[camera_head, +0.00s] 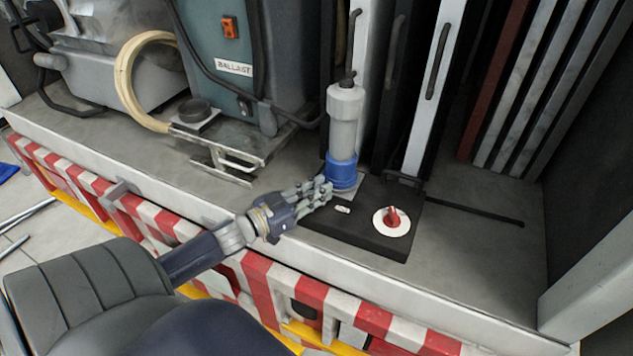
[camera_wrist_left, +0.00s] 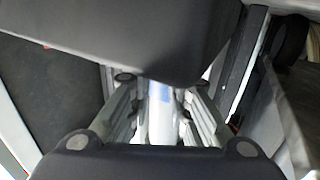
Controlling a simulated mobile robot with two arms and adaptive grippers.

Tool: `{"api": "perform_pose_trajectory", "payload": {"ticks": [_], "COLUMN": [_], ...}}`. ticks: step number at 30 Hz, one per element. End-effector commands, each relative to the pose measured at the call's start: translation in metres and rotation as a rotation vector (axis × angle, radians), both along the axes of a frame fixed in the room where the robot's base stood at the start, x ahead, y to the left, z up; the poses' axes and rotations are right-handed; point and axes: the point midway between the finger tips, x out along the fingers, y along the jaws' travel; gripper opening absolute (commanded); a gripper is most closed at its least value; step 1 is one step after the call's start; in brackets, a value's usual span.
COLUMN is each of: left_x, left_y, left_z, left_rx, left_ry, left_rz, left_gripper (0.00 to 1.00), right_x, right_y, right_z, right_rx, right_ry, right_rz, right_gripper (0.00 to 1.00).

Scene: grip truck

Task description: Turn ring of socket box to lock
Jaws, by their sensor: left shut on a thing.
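The socket box (camera_head: 372,236) is a flat black box on the truck bed, with a red knob on a white disc (camera_head: 392,221) on its top. A grey plug (camera_head: 345,115) stands upright at its back left, with the blue ring (camera_head: 342,174) around its base. My left gripper (camera_head: 324,188) reaches in from the left at the height of the blue ring, shut on it. In the left wrist view the fingers lie on both sides of a pale cylinder with a blue patch (camera_wrist_left: 161,100). The exact finger contact is partly hidden. My right gripper is not in view.
A teal ballast unit (camera_head: 228,60) with a cable stands behind on the left. Tall panels with black handles (camera_head: 433,75) stand close behind the plug. The bed's edge with a red-and-white striped rail (camera_head: 262,290) runs in front. Bare bed (camera_head: 490,250) lies right of the box.

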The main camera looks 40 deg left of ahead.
Motion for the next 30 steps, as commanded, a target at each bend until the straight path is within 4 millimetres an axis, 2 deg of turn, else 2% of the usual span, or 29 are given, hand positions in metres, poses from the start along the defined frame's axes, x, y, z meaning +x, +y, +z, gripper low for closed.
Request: {"api": "perform_pose_trajectory", "payload": {"ticks": [2,3,4,17,23,30], "left_x": [-0.001,-0.001,-0.001,-0.004,-0.026,-0.065], "left_y": [-0.005,-0.005,-0.005,-0.001,0.004,0.013], "left_z": [-0.001,-0.001,-0.002,-0.001,-0.002,-0.002], "left_rx": [-0.003,-0.003,-0.004,0.0,-0.002,0.0], "left_ry": [0.001,0.001,0.001,0.002,0.006,0.005], "left_rz": [-0.009,-0.009,-0.009,-0.003,-0.003,-0.004], "left_gripper": [0.0,0.27,0.34,0.34,0.34,0.34], "right_x": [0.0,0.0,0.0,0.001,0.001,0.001], "right_y": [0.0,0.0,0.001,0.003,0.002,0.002], "right_z": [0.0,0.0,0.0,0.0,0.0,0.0], "right_rx": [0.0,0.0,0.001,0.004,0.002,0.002], "right_ry": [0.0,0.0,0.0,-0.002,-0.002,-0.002], "right_rz": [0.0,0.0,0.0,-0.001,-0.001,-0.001], "right_gripper": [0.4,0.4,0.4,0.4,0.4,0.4]}}
